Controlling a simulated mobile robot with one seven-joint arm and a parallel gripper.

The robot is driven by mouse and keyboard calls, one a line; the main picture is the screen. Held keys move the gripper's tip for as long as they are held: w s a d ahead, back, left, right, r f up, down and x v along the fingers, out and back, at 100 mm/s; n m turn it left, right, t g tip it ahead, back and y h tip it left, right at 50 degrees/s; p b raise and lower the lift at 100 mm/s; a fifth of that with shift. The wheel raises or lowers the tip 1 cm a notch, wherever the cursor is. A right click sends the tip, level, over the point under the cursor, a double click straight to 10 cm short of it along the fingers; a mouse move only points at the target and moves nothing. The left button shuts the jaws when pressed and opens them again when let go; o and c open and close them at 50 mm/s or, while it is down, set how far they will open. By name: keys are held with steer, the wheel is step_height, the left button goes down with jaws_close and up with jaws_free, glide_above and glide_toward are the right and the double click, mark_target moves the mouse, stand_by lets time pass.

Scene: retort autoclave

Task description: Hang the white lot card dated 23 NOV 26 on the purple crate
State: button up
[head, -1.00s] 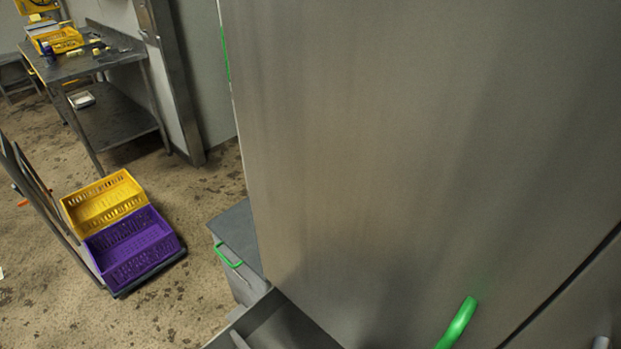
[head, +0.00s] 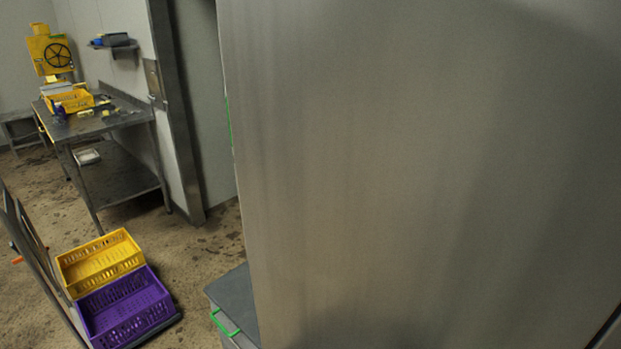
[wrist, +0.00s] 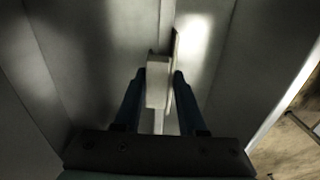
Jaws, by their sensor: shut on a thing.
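The purple crate (head: 130,327) sits low at the bottom left of the head view and looks empty. My gripper (wrist: 160,80) shows only in the wrist view, with its two dark blue fingers close around a pale, block-like thing (wrist: 158,88). Its face is too dim to read, so I cannot tell whether it is the white lot card. No date or writing is legible in either view. The crate does not show in the wrist view.
A yellow crate (head: 98,262) adjoins the purple one on a low cart with an upright frame (head: 32,250). A large steel panel (head: 420,170) fills the right side. A steel table (head: 95,125) with a yellow tray stands behind. Floor shows between them.

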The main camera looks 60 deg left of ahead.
steer(key=shift+r+p, duration=1.75)
steer(key=shift+p, duration=0.05)
steer(key=s+d+r+p, duration=0.1)
steer(key=s+r+p, duration=0.1)
steer(key=s+p, duration=0.3)
steer(key=shift+s+d+p, duration=0.2)
steer(key=shift+s+p, duration=0.15)
steer(key=shift+s, duration=0.6)
steer(key=shift+w, duration=0.15)
